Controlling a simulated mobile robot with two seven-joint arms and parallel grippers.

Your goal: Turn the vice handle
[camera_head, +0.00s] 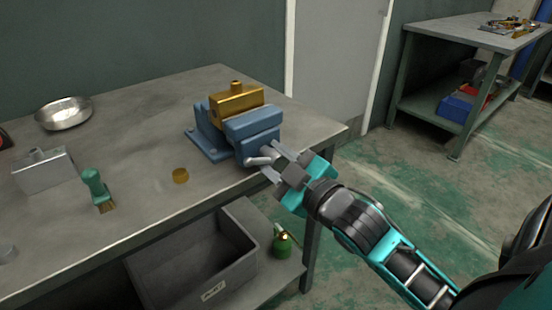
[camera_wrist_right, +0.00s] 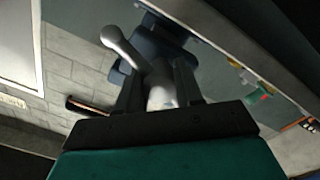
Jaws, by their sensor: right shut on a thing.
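The blue vice (camera_head: 236,130) stands on the workbench near its right end. A brass-coloured block (camera_head: 236,99) with a small knob on top sits in its jaws. The light grey vice handle (camera_head: 262,157) is on the vice's front side. My right gripper (camera_head: 275,165) reaches it from the lower right and is shut on the handle. In the right wrist view the handle (camera_wrist_right: 124,48) slants up to the left, and its lower part is between the two fingers of my right gripper (camera_wrist_right: 160,92). My left gripper is in neither view.
On the workbench (camera_head: 140,215) are a metal bowl (camera_head: 64,114), a grey metal block (camera_head: 45,171), a green-handled brush (camera_head: 97,187) and a brass cap (camera_head: 180,175). A grey bin (camera_head: 195,265) and a green bottle (camera_head: 283,243) are below. Open floor lies to the right.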

